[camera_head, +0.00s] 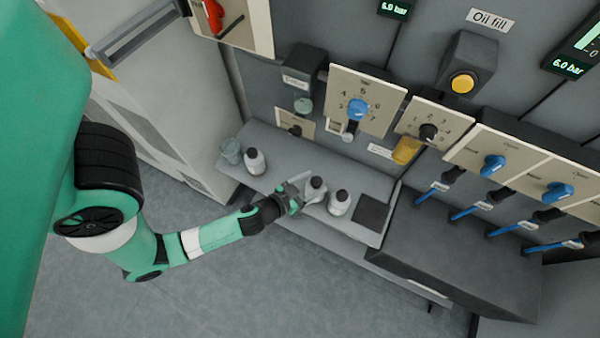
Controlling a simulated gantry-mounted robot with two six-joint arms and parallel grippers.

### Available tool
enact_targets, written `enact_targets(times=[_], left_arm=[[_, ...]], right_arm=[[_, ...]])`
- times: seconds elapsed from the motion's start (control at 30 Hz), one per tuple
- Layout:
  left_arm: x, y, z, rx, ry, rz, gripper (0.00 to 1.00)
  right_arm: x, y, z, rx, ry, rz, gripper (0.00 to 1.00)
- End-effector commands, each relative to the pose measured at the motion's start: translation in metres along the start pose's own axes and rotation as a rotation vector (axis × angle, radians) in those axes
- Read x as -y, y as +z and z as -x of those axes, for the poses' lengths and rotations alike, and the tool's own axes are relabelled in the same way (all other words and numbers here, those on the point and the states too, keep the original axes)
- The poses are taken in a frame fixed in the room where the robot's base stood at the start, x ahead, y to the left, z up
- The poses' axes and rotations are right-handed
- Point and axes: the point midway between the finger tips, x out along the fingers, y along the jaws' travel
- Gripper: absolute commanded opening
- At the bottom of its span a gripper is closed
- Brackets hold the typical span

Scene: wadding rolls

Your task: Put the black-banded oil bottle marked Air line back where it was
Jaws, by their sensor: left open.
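Three small white bottles with dark tops stand on the grey shelf (285,163). One bottle (254,163) is at the left, one bottle (314,193) is near the middle, and one bottle (338,206) is just right of that. Their markings are too small to read, so I cannot tell which is the Air line one. My left gripper (297,197) is open, close against the left side of the middle bottle. I cannot tell whether its fingers reach around it. My right gripper is not in view.
A grey translucent cup (230,151) stands at the shelf's left end. A dark square pad (371,213) lies empty at its right. Panels with a blue knob (357,110) and a black knob (428,132) rise behind. A dark box (450,245) with blue-handled levers borders the right.

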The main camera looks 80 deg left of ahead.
Motion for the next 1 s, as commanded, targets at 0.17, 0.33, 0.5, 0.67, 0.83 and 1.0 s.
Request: enact_targets(times=[0.17,0.33,0.5,0.67,0.83,1.0], left_arm=[[-0.001,0.004,0.046,0.001,0.007,-0.004,0.75],[-0.001,0.002,0.065,0.001,0.005,-0.002,0.75],[0.0,0.0,0.07,-0.001,0.0,0.001,0.75],[0.0,0.0,0.07,-0.001,0.0,0.001,0.75],[-0.001,-0.001,0.069,-0.004,0.001,0.003,0.75],[-0.03,-0.053,0.041,-0.097,0.035,0.054,0.75]], right_arm=[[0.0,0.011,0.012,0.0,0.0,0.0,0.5],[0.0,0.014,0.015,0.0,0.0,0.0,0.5],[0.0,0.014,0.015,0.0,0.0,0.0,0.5],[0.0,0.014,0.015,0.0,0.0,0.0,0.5],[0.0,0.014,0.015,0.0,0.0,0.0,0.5],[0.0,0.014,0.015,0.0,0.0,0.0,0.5]])
